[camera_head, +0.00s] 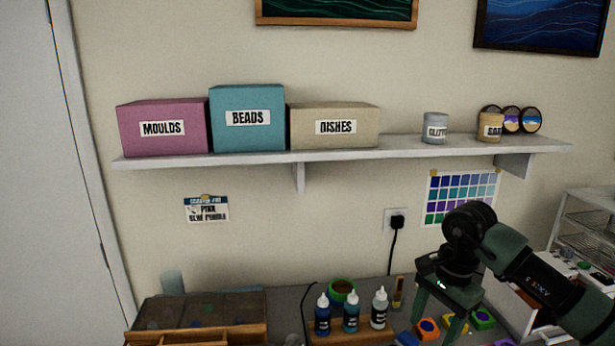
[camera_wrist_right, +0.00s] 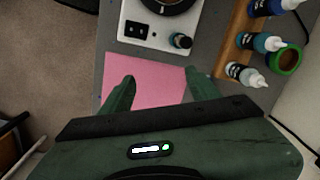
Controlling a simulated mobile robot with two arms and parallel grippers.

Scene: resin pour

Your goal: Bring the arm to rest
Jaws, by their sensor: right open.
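My right arm (camera_head: 540,285) comes in from the right in the head view, dark green with black joints. Its gripper (camera_head: 436,322) points down over the back of the worktable, right of the bottles. In the right wrist view the gripper's two green fingers (camera_wrist_right: 160,82) are spread apart with nothing between them. A pink sheet (camera_wrist_right: 155,92) lies on the table below them. My left gripper is not in view.
A wooden rack with several bottles (camera_head: 351,311) stands near a green-rimmed pot (camera_head: 342,291). A white device with a dial (camera_wrist_right: 133,35) sits beside the pink sheet. Colourful small blocks (camera_head: 428,328) lie around the gripper. A wall shelf (camera_head: 340,152) holds labelled boxes and jars.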

